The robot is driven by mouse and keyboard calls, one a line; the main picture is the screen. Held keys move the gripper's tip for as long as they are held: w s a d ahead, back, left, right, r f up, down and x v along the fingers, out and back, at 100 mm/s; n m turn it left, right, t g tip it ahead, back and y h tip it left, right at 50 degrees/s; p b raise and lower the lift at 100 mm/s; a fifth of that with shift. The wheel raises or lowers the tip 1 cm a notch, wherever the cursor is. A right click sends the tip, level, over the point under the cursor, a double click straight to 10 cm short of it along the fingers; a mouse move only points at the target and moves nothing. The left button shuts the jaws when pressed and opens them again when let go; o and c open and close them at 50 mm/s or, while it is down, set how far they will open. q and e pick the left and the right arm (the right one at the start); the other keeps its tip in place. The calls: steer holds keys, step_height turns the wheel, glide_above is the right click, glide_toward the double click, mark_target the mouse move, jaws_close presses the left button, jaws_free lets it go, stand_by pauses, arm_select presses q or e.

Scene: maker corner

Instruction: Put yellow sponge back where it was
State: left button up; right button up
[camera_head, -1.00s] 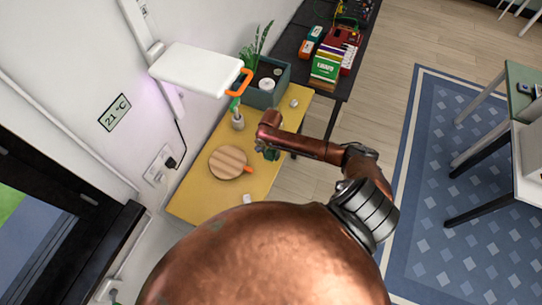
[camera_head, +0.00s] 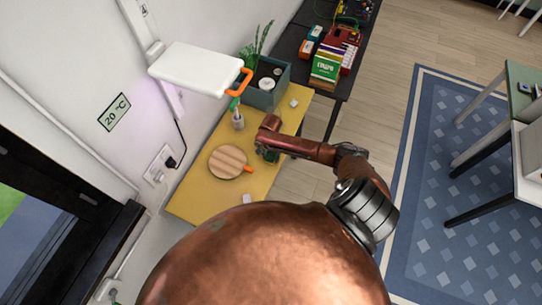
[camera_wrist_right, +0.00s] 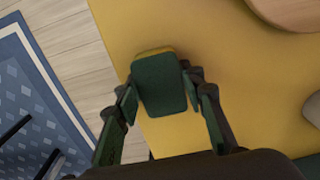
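The yellow sponge (camera_wrist_right: 160,85) has a dark green face toward the camera and a thin yellow edge at its far end in the right wrist view. My right gripper (camera_wrist_right: 160,84) has one finger on each side of it and appears shut on it, over the yellow table top (camera_wrist_right: 225,95). In the head view my right gripper (camera_head: 268,154) is small and partly hidden by its wrist, over the right side of the yellow table (camera_head: 205,195). The gap between sponge and table cannot be judged. My left gripper is out of view.
A round wooden board (camera_head: 227,162) lies left of the gripper. A small cup (camera_head: 238,121) stands beyond it. A planter box (camera_head: 268,92) is at the table's far end. Bare table shows around the board.

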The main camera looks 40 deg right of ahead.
mark_target(271, 156)
steer(key=o, duration=0.4)
steer(key=shift+c, duration=0.2)
steer(key=shift+r, duration=0.15)
step_height(271, 156, up, 12)
stand_by(0.6)
